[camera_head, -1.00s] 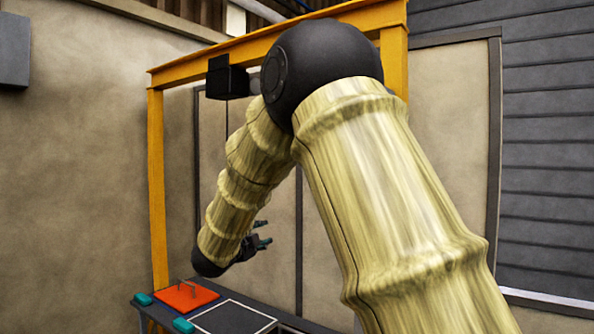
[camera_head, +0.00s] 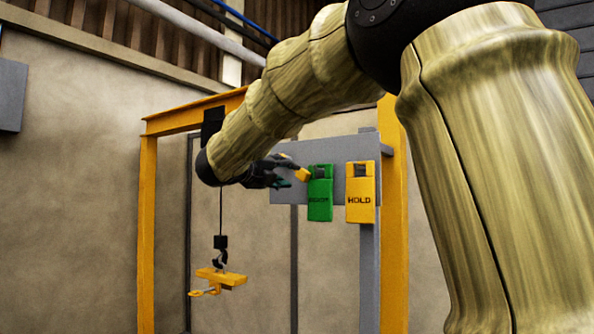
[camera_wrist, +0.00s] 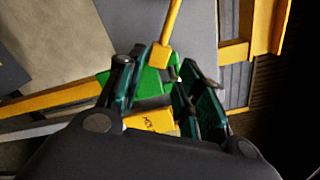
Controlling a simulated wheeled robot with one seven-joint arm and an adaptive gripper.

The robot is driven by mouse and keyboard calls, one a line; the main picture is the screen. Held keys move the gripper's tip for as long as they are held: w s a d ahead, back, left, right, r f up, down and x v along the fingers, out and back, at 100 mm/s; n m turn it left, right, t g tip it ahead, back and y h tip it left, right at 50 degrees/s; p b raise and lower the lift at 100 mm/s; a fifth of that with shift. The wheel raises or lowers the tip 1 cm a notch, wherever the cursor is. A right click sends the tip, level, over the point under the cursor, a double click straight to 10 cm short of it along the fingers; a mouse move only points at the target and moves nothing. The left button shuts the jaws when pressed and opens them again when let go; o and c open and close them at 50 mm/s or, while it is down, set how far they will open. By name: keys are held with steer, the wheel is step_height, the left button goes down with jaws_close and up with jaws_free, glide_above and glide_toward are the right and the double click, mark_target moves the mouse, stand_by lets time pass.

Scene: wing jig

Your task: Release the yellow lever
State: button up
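A yellow lever (camera_wrist: 171,25) shows in the wrist view as a slim bar with a blockier end, in front of the green box. In the head view a yellow block (camera_head: 302,174), apparently its end, shows beside the fingertips. My gripper (camera_wrist: 157,66) is open, its dark green fingers apart on either side of the lever's end. I cannot tell whether they touch it. In the head view my gripper (camera_head: 287,178) is left of a green box (camera_head: 319,194), whose label is hard to read. A yellow box (camera_head: 360,193) marked HOLD is beside it.
The boxes are on a grey panel (camera_head: 341,151) on a post, inside a yellow frame (camera_head: 148,230). A yellow hook fixture (camera_head: 221,278) hangs from a cable at lower left. Open space lies below my gripper.

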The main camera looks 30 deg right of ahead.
mark_target(300, 174)
steer(key=p+x, duration=0.3)
steer(key=x, duration=0.3)
steer(key=shift+a+r, duration=0.1)
steer(key=shift+r, duration=0.05)
steer(key=shift+x, duration=0.8)
jaws_close()
steer(key=shift+a, duration=0.1)
